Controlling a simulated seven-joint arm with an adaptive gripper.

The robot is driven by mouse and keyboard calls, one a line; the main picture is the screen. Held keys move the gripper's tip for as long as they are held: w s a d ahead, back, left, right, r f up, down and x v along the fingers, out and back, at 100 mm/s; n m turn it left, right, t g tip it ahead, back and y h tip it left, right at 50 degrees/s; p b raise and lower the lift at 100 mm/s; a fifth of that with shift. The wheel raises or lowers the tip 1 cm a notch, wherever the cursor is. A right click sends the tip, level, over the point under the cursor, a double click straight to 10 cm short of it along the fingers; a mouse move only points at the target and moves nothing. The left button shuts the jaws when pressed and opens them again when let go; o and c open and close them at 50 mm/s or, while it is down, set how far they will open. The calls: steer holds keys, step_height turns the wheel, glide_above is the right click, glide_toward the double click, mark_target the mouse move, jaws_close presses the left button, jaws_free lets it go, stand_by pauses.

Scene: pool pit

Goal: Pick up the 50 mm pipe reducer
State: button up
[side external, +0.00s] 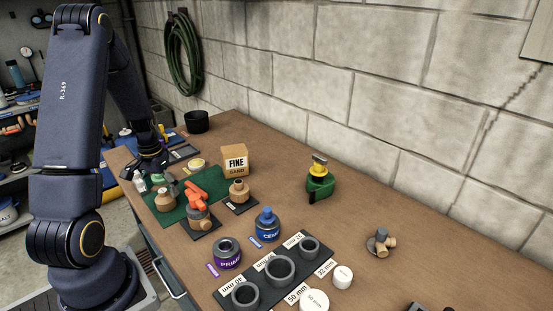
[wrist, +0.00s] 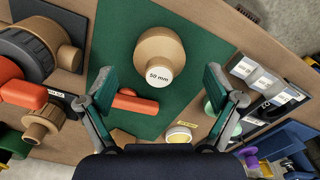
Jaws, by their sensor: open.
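The tan 50 mm pipe reducer (wrist: 157,50) stands on a green mat (wrist: 205,48), its round white face marked "50 mm" toward the wrist camera. In the side external view, a tan fitting on the mat (side external: 222,180) near my gripper appears to be this reducer (side external: 165,201). My gripper (wrist: 159,85) is open and empty. No contact with the reducer shows.
A tan fitting (wrist: 42,123) and a large dark-collared fitting (wrist: 36,52) are at the left in the wrist view. A sand box (side external: 235,160), a cement can (side external: 267,225) and a primer can (side external: 227,253) stand on the bench.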

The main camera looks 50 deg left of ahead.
mark_target(162, 190)
step_height(162, 190, down, 4)
steer(key=shift+r, duration=0.1)
steer(key=c, duration=1.3)
